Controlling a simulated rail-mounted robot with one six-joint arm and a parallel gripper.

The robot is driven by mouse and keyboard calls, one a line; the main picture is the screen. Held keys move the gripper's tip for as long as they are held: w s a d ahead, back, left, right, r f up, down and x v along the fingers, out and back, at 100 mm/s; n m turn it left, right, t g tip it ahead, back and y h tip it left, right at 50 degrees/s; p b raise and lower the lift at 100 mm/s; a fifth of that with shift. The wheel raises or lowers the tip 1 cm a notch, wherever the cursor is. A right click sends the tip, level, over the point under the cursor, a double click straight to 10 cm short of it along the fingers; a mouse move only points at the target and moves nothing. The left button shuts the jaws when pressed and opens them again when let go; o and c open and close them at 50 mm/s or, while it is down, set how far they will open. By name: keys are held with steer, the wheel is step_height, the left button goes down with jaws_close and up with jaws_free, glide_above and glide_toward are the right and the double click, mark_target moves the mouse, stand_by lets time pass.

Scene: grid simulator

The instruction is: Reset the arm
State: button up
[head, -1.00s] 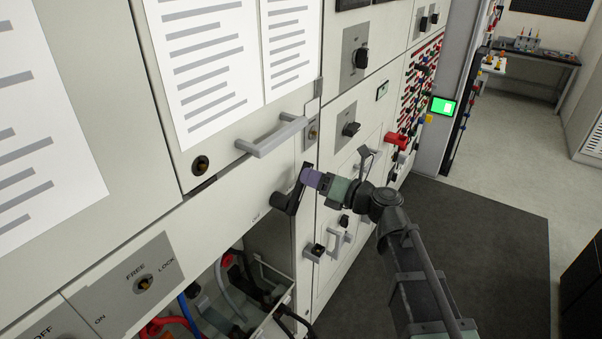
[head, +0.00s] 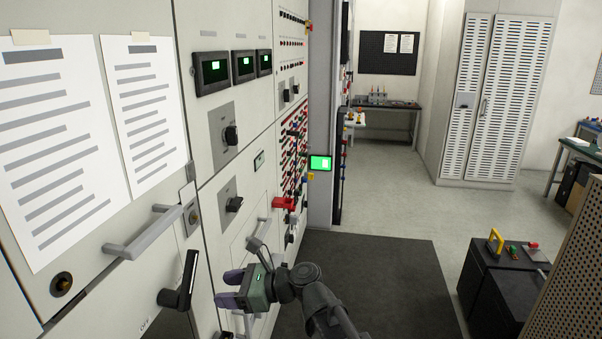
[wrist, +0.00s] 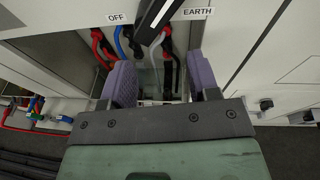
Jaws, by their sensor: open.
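My gripper (head: 224,289) has two purple fingers and a green body. In the head view it is open and empty, in front of the cabinet front at the lower middle. A black lever handle (head: 183,284) on the cabinet stands to its left, apart from the fingers. In the wrist view the open fingers (wrist: 162,80) frame an open cabinet compartment with cables. The black lever (wrist: 158,18) shows at the top there, between the OFF label (wrist: 117,17) and the EARTH label (wrist: 198,12).
A grey pull handle (head: 143,233) and rotary knobs (head: 231,135) jut from the cabinet. Red and black sockets (head: 293,150) lie further along. A dark mat (head: 385,275) covers clear floor to the right. Black boxes (head: 500,280) stand at the lower right.

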steer(key=s+d+f+n+h, duration=0.2)
steer(key=d+f+n+h, duration=0.35)
steer(key=d+n, duration=0.25)
steer(key=s+d+f+n+h, duration=0.2)
steer(key=d+f+n+h, duration=0.35)
steer(key=d+n, duration=0.3)
steer(key=s+d+f+h, duration=0.1)
steer(key=d+h, duration=0.1)
steer(key=d, duration=0.7)
steer(key=s+d+f+n+h, duration=0.1)
steer(key=d+h, duration=0.1)
steer(key=d, duration=0.8)
steer(key=shift+f+g+h, duration=0.3)
steer(key=shift+f, duration=0.05)
